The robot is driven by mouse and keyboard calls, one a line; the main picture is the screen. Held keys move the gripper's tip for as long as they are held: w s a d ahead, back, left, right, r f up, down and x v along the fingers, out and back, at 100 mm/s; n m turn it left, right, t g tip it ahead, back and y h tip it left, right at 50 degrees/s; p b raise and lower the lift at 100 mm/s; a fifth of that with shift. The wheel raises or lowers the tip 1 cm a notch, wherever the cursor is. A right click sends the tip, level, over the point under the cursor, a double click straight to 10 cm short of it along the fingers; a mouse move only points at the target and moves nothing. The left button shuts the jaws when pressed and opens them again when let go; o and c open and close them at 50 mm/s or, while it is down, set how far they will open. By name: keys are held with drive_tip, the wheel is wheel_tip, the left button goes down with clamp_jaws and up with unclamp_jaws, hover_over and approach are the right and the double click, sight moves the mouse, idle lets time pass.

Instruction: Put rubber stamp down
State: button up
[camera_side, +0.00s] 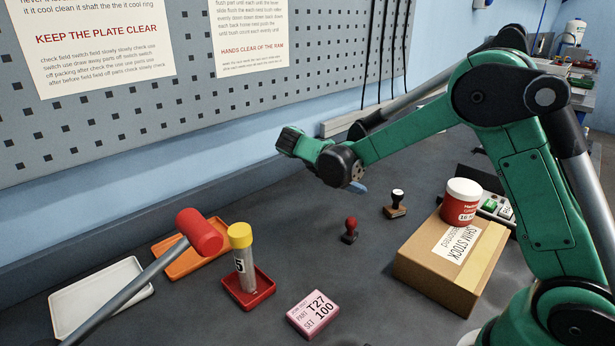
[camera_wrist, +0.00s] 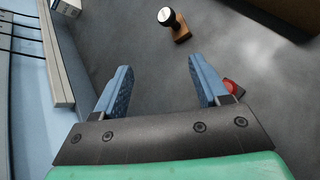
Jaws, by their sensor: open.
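Two rubber stamps stand upright on the dark bench. One has a red knob (camera_side: 350,224) and a dark base; the other has a dark handle with a white top and a brown wooden base (camera_side: 396,207). My gripper (camera_side: 358,187) hangs above the bench, behind and above the red-knobbed stamp in the side view. In the wrist view my gripper (camera_wrist: 160,80) has its blue fingers wide apart with only bare bench between them. The white-topped stamp (camera_wrist: 174,24) is beyond the fingertips there. The red knob (camera_wrist: 233,87) shows beside the right finger, which partly hides that stamp.
A cardboard box (camera_side: 440,262) with a red-and-white jar (camera_side: 461,203) stands right. A yellow-capped tube (camera_side: 243,262) stands in a red tray (camera_side: 262,284). A red mallet (camera_side: 199,232), orange tray (camera_side: 172,268), white tray (camera_side: 72,309) and pink box (camera_side: 313,314) lie left and front.

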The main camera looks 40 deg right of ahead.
drive_tip(key=s+a+r+m+t+y, duration=0.3)
drive_tip(key=s+a+m+t+y, duration=0.5)
drive_tip(key=a, duration=0.4)
drive_tip(key=s+t+y, duration=0.1)
drive_tip(key=y, duration=0.1)
drive_tip(key=shift+s+a+m+y, duration=0.25)
drive_tip(key=shift+m+y, duration=0.05)
drive_tip(key=shift+m, duration=0.1)
